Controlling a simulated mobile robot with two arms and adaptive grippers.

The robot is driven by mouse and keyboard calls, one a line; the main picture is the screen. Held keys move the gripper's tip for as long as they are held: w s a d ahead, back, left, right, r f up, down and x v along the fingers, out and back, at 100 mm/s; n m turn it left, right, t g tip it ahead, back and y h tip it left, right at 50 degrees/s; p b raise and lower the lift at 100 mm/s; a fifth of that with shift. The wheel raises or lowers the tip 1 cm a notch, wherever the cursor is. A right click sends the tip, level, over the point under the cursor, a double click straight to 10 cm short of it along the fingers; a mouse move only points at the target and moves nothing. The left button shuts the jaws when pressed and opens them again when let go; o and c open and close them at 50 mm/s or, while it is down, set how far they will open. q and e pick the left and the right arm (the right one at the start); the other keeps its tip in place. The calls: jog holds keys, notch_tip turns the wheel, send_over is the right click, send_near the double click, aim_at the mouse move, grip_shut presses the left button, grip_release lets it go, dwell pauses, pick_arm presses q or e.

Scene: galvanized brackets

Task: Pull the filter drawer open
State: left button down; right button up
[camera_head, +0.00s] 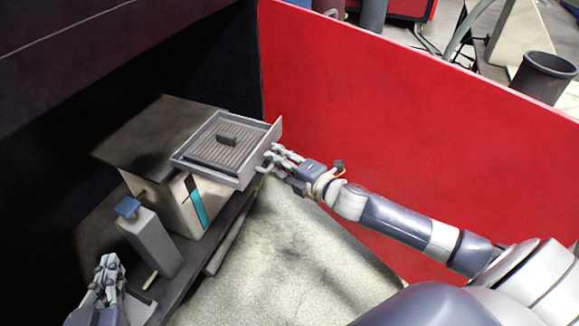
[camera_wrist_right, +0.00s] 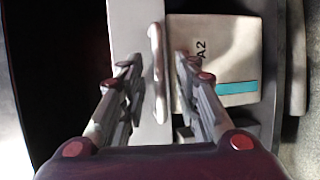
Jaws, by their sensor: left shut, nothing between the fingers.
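The filter drawer (camera_head: 244,178) is a grey tray holding a ribbed filter (camera_head: 215,154) with a dark block on top. It sticks out from the beige box (camera_head: 150,125), with its inside exposed. Its front panel carries a pale bar handle (camera_wrist_right: 156,70), which stands between the fingers of my right gripper (camera_wrist_right: 160,78) in the right wrist view. Those fingers are apart, with a visible gap on each side of the handle. In the head view my right gripper (camera_head: 272,162) is at the drawer's front. My left gripper (camera_head: 108,270) is shut and empty at the lower left.
A grey post with a blue top (camera_head: 128,207) stands in front of the box, near my left gripper. A red panel (camera_head: 400,130) rises behind my right arm. The pale floor (camera_head: 270,250) below the drawer looks clear.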

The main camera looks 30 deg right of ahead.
jog(key=v, duration=1.1)
jog(key=shift+s, duration=0.4)
jog(key=shift+d, duration=0.15)
